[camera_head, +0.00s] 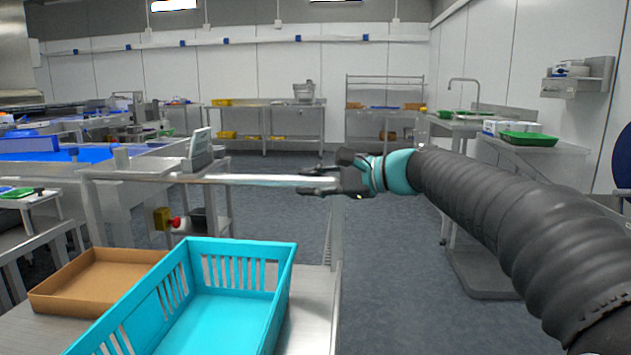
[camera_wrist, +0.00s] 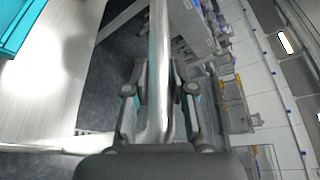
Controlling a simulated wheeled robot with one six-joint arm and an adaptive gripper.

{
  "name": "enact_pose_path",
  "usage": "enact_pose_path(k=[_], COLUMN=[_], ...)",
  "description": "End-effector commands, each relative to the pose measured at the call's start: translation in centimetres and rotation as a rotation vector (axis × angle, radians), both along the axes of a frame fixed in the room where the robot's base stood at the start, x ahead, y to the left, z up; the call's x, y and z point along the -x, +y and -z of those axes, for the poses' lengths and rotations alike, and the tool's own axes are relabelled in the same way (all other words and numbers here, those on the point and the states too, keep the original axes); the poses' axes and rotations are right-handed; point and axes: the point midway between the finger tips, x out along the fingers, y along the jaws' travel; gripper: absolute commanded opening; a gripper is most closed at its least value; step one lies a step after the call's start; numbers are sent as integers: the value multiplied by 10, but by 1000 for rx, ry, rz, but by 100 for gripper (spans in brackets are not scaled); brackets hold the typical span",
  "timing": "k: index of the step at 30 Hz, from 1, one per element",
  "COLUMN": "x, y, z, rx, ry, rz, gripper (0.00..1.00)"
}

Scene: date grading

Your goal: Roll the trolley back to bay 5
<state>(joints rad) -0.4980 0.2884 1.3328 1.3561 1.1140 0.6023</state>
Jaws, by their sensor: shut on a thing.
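The trolley (camera_head: 312,318) is steel, with a flat top close in front of me at the lower left. Its handle bar (camera_head: 240,180) runs level across the far end of the top. My gripper (camera_head: 318,182) is shut on the right end of this bar. In the wrist view the bar (camera_wrist: 160,75) passes between the two fingers of my gripper (camera_wrist: 160,85), and the trolley's top (camera_wrist: 50,75) lies to the left. No marking that I can read as bay 5 shows.
A turquoise crate (camera_head: 284,285) and a brown cardboard box (camera_head: 62,306) stand on the trolley, both looking empty. A blue-topped line (camera_head: 60,156) lies to the left. A steel sink bench (camera_head: 470,127) stands at the right. Grey floor (camera_head: 395,290) is clear right of the trolley.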

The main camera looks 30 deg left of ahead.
Motion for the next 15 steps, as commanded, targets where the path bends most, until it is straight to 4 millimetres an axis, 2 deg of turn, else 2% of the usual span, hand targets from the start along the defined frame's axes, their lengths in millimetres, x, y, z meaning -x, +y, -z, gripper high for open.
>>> enact_pose_path(k=[6, 7, 9, 15], x=[0, 0, -1, -1], y=[0, -1, -1, -1], z=[0, 0, 0, 0], rx=[-1, 0, 0, 0], ry=[2, 1, 1, 1], rz=[-3, -2, 0, 2], gripper=[0, 32, 50, 50])
